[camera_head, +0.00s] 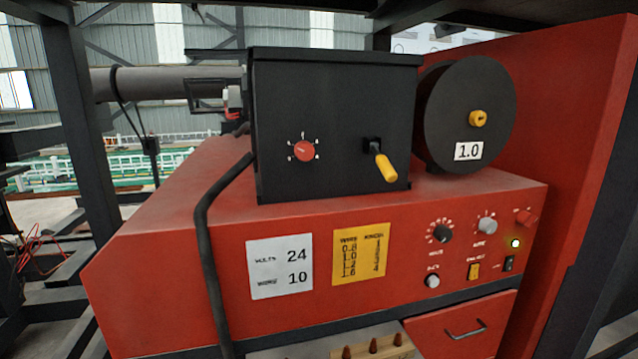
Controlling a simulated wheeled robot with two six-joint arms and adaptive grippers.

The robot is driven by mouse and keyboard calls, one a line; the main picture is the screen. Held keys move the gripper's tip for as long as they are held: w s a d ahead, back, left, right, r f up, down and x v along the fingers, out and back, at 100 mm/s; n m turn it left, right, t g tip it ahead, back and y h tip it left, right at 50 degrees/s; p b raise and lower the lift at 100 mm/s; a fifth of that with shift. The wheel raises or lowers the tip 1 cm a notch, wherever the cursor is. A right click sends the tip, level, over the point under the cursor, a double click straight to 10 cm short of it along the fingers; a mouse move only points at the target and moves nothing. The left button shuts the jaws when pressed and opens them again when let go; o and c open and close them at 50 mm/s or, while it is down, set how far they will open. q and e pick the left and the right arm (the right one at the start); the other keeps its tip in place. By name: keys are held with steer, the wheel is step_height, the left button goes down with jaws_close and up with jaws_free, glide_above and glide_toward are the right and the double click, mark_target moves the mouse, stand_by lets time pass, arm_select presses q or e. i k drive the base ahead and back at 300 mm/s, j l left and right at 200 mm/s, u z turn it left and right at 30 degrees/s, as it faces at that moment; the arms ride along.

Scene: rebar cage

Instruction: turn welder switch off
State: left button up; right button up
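The red welder (170,290) fills the middle of the head view, with controls at the right of its front panel. A small black switch (509,263) sits near the panel's right edge; its position is too small to tell. Left of the black switch is a small yellow switch (474,271). Neither of my grippers is in view.
On top stand a black box (330,115) with a red dial (304,151) and a yellow-handled lever (384,166), and a black wire spool (467,110). A drawer (465,325) is below the switches. A red wall (585,120) rises at the right. A black cable hangs in front.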

mark_target(524, 218)
steer(key=z, duration=1.25)
